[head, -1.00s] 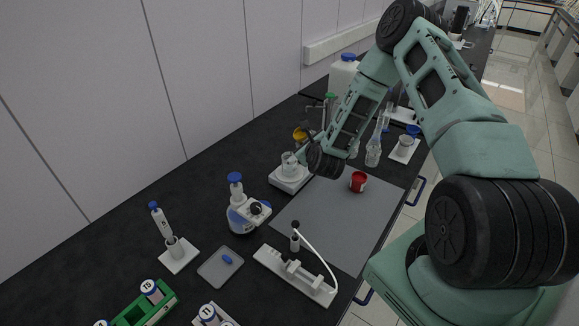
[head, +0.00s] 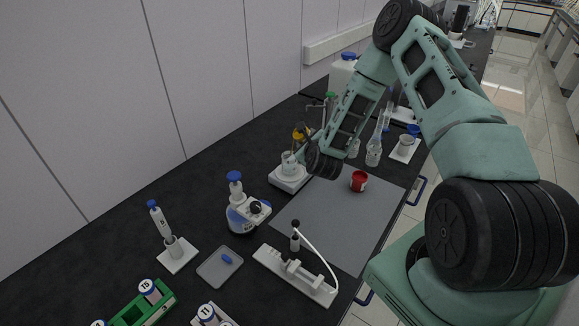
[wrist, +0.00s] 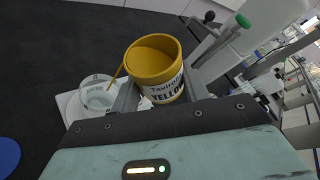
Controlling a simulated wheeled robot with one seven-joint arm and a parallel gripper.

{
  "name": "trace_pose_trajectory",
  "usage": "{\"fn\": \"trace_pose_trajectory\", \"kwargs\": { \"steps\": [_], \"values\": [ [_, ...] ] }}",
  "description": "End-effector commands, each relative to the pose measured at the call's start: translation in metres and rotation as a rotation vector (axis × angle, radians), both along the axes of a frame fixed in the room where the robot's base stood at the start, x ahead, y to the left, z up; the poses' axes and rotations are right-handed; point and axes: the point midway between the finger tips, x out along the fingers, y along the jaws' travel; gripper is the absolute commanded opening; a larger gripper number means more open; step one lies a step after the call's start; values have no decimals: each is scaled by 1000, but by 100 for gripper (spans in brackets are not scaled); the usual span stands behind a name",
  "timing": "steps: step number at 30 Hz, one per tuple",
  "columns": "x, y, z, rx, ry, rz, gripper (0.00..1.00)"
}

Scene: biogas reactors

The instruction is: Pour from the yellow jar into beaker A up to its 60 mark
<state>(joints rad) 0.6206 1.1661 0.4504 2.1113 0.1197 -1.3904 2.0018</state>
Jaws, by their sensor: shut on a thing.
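A thin yellow streak runs from the jar's lip down toward the clear beaker (wrist: 97,94). The beaker stands on a white square-based device (head: 290,177), just left of my gripper (head: 308,152) in the head view. The beaker's marks and liquid level are too small to read. My gripper is shut on the jar.
A red cup (head: 358,181) stands on the grey mat (head: 330,225). A blue-capped bottle device (head: 240,210) is nearer along the bench. Glassware (head: 374,150) and a white canister (head: 342,75) stand behind my arm. The mat's middle is clear.

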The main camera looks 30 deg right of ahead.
Motion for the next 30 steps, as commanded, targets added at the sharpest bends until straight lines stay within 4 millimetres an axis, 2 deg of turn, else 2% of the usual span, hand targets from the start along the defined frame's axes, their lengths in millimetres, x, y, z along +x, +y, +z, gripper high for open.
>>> {"fn": "trace_pose_trajectory", "kwargs": {
  "steps": [30],
  "values": [
    [0, -1, -1, -71, 12, 0, 10]
  ]
}}
